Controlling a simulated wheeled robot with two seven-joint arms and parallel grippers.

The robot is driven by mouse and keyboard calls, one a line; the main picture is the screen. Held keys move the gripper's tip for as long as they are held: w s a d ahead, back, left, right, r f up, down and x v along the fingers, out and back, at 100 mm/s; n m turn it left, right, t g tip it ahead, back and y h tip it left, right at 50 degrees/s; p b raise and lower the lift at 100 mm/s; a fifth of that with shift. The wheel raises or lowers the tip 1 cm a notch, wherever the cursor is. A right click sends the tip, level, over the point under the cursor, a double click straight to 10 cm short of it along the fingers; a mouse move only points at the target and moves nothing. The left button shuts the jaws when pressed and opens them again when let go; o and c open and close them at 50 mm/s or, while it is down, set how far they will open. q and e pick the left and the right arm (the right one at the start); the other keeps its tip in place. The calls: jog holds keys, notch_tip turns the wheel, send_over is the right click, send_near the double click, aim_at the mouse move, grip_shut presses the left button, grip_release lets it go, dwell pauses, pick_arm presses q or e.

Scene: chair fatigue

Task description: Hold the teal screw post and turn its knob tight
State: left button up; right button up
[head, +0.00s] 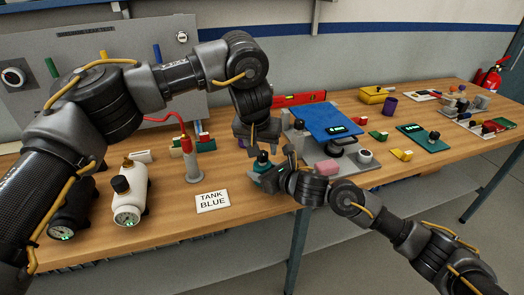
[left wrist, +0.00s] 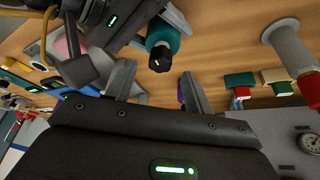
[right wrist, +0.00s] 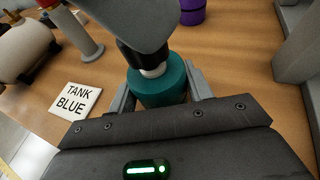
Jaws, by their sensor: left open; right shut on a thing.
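The teal screw post (right wrist: 160,85) stands upright on the table in the right wrist view, with a black knob (left wrist: 160,57) on top and a pale collar below the knob. My right gripper (head: 268,178) is shut on the teal post, with a finger on either side of it in the right wrist view. My left gripper (head: 258,145) is open and comes down from above, near the knob. In the left wrist view its fingers (left wrist: 158,88) are apart with nothing between them, and the knob shows just beyond. A grey finger partly hides the knob in the right wrist view.
A white "TANK BLUE" card (head: 212,201) lies left of the post. A grey post with a red top (head: 193,165) and a white tank (head: 130,190) stand farther left. A purple cup (right wrist: 193,10) is behind. A blue-topped stand (head: 333,122) is to the right.

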aim_at(263, 158)
pick_arm(q)
jog(key=shift+x, duration=1.45)
jog(key=c, duration=1)
